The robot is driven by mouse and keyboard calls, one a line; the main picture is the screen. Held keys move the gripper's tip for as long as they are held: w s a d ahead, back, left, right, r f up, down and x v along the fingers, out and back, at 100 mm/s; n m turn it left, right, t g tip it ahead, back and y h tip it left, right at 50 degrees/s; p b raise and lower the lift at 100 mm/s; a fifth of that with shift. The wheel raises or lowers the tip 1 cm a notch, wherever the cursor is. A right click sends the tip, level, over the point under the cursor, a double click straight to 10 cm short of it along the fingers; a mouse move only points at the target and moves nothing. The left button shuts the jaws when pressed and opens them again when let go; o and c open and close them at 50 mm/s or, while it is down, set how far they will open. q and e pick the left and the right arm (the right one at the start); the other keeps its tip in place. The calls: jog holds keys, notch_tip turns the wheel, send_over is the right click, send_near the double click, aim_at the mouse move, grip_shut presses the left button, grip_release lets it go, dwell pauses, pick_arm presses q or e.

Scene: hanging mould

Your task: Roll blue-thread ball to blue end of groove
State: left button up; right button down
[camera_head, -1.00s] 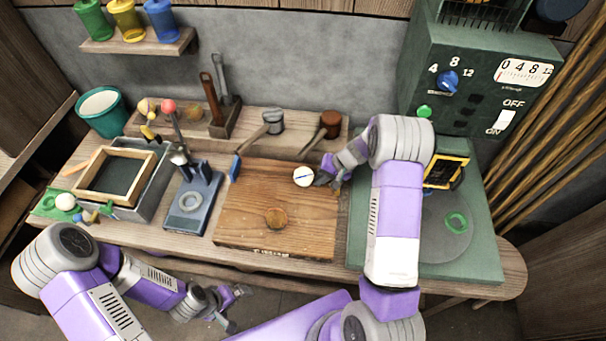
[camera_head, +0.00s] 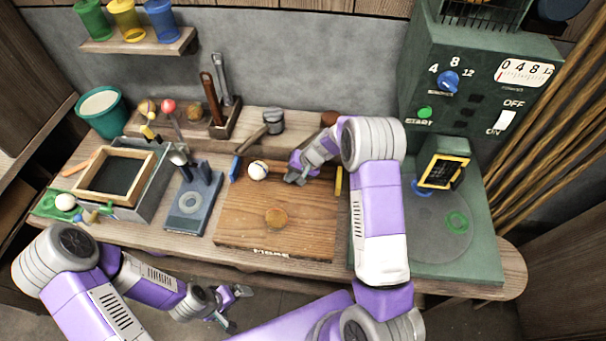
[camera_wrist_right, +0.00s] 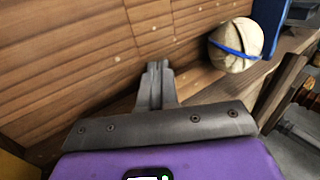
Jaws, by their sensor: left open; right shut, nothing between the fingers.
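The pale ball (camera_head: 258,170) with a blue thread sits near the back left of the wooden board (camera_head: 290,215), close to the blue end piece (camera_head: 235,169). In the right wrist view the ball (camera_wrist_right: 232,48) shows its blue band and lies a little apart from the blue end piece (camera_wrist_right: 270,22). My right gripper (camera_head: 290,180) is shut and empty, to the right of the ball and apart from it. The yellow end piece (camera_head: 339,181) stands at the board's right. The groove itself is hard to make out. My left gripper (camera_head: 234,306) is open and empty in front of the bench.
A blue-grey press stand (camera_head: 192,200) is left of the board. A green machine base (camera_head: 480,250) is at the right.

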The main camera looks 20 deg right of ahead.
aim_at(266, 169)
jog(key=w+a, duration=0.1)
jog(key=a, duration=0.1)
jog(key=w+a, duration=0.2)
jog(key=a, duration=0.1)
jog(key=w+a, duration=0.1)
jog(key=a, duration=0.2)
jog(key=shift+w+p, duration=0.3)
jog(key=shift+w, duration=0.1)
jog(key=shift+s+d+r, duration=0.4)
jog(key=shift+s+d, duration=0.05)
jog(key=shift+d, duration=0.3)
jog(key=shift+s+d+r, duration=0.4)
jog(key=shift+d, duration=0.3)
notch_tip(266, 169, up, 7)
jog(key=p, duration=0.5)
